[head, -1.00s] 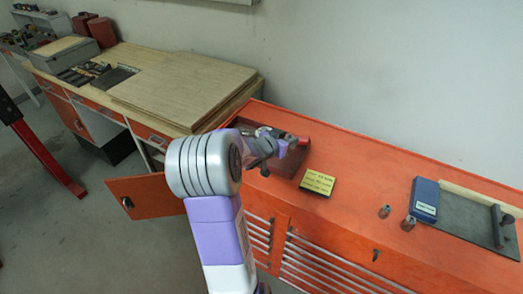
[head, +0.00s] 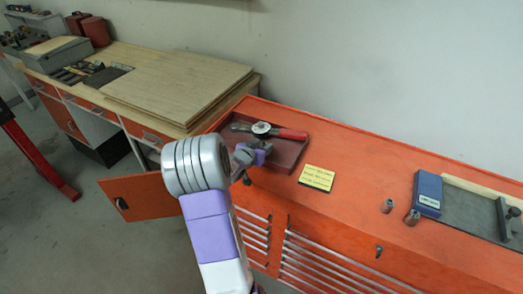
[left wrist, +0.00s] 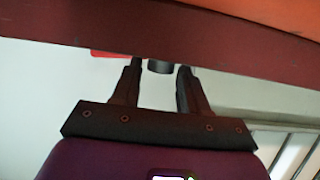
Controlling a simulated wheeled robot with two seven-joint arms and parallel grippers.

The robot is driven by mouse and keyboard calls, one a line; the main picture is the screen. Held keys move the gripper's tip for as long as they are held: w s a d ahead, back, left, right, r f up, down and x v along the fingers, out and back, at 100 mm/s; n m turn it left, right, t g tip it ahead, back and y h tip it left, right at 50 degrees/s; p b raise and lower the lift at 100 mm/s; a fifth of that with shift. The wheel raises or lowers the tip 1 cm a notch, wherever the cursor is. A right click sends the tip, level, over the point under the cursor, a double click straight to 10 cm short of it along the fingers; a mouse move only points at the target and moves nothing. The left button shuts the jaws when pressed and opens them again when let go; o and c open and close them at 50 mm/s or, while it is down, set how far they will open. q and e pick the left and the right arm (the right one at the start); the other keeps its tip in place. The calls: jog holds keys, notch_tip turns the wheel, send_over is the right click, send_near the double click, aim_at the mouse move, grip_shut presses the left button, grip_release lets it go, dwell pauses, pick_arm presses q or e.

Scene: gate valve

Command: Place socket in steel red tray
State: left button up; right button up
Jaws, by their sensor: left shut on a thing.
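The dark red steel tray (head: 287,162) sits at the left end of the orange cabinet top. A ratchet wrench (head: 292,134) with a red handle lies in it. My left gripper (head: 262,149) is over the tray's near left part. In the left wrist view, its two fingers (left wrist: 158,80) stand on either side of a small dark cylinder, which looks like the socket (left wrist: 160,67). The gripper is shut on it. The tray's wall (left wrist: 170,45) crosses that view and hides the socket's upper part. In the head view the held socket cannot be made out. My right gripper is not in view.
Two sockets (head: 412,217) stand on the orange top (head: 345,215), beside a blue box (head: 428,194). A yellow label (head: 317,178) lies right of the tray. A wooden workbench (head: 180,85) is at the left. An orange door (head: 140,197) hangs open below.

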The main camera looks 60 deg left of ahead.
pick_arm(q)
jog(key=shift+f, duration=0.2)
jog(key=shift+f, duration=0.1)
jog(key=shift+f, duration=0.15)
jog(key=o, duration=1.2)
